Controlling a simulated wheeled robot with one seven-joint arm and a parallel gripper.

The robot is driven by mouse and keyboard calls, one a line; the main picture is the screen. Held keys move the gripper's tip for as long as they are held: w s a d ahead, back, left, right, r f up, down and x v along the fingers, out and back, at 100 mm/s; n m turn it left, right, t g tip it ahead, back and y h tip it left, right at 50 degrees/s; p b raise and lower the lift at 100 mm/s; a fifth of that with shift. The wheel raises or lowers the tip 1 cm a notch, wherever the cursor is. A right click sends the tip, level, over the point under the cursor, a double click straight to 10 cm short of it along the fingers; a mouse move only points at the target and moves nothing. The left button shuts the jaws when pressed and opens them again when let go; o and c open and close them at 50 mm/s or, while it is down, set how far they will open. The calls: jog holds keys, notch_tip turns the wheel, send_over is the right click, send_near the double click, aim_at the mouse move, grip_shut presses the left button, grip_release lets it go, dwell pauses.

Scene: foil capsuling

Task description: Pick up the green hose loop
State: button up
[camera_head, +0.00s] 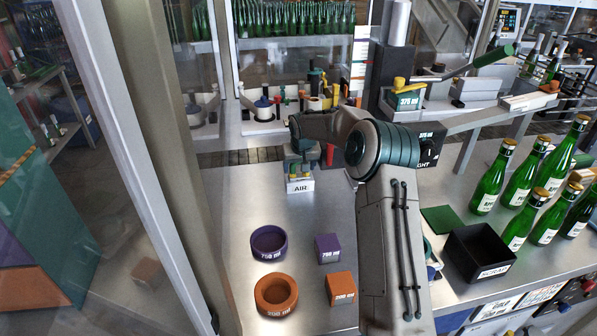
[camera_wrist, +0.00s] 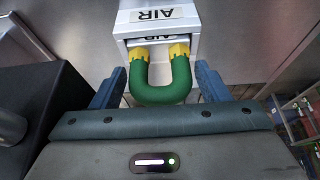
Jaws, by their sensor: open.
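The green hose loop (camera_wrist: 161,93) is a U shape with yellow end fittings, plugged into a white block (camera_wrist: 205,18) labelled AIR. In the wrist view it sits between the two blue fingers of my gripper (camera_wrist: 160,88), with a gap on each side. My gripper is open and not closed on the loop. In the head view the AIR block (camera_head: 300,186) stands on the steel table, and my gripper (camera_head: 301,160) is right above and behind it. The loop is mostly hidden there; only small yellow parts show between the fingers.
A purple ring (camera_head: 269,243), an orange ring (camera_head: 276,295), a purple block (camera_head: 328,248) and an orange block (camera_head: 342,289) lie on the table (camera_head: 235,212). A black scrap bin (camera_head: 480,253) and several green bottles (camera_head: 519,181) stand at right. The table's left part is clear.

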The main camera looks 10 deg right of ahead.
jog(key=shift+w+f, duration=0.15)
jog(key=shift+f, duration=0.25)
jog(key=c, duration=0.8)
jog(key=shift+r, duration=0.15)
